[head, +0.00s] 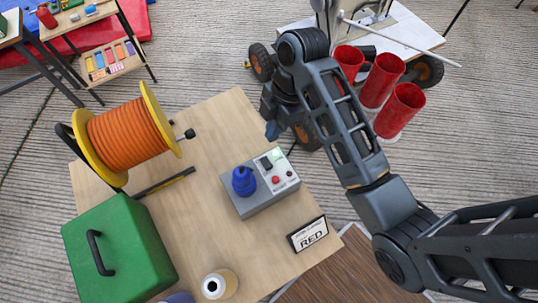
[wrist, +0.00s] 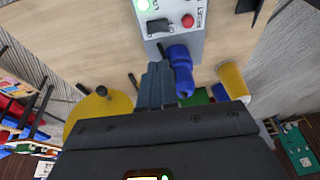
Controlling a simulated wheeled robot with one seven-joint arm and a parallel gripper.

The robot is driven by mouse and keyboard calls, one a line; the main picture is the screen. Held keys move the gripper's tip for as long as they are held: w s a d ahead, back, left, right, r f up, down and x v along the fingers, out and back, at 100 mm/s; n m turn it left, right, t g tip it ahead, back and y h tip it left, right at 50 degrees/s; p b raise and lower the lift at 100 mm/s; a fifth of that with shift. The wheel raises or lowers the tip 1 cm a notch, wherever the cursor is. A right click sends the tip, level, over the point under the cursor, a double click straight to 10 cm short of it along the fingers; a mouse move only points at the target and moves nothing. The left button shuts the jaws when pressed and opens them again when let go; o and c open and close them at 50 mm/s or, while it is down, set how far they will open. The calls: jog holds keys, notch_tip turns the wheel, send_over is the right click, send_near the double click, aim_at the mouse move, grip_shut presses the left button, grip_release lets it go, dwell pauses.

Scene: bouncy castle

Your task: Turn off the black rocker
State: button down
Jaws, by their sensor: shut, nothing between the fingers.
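The black rocker (head: 264,163) sits on top of a grey control box (head: 262,204) on the wooden table. It also shows in the wrist view (wrist: 158,26), beside a lit green lamp (wrist: 143,5) and a red button (wrist: 187,20). A large blue plug or knob (head: 243,182) stands on the same box. My gripper (head: 272,131) is shut and empty, near the table's far right edge, beyond the rocker and apart from it. In the wrist view its closed fingertips (wrist: 157,66) point towards the box. I cannot tell which way the rocker is tilted.
An orange cable reel (head: 130,133), a green case (head: 118,250) and a sign reading RED (head: 308,234) share the table (head: 215,125). Red tubes (head: 382,78) on a wheeled cart stand behind my arm.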

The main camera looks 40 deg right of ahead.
send_over(266, 164)
jog(key=d, duration=0.1)
notch_tip(266, 164, down, 9)
jog(key=shift+r+p, duration=0.1)
jog(key=shift+p, duration=0.2)
jog(key=shift+f, duration=0.65)
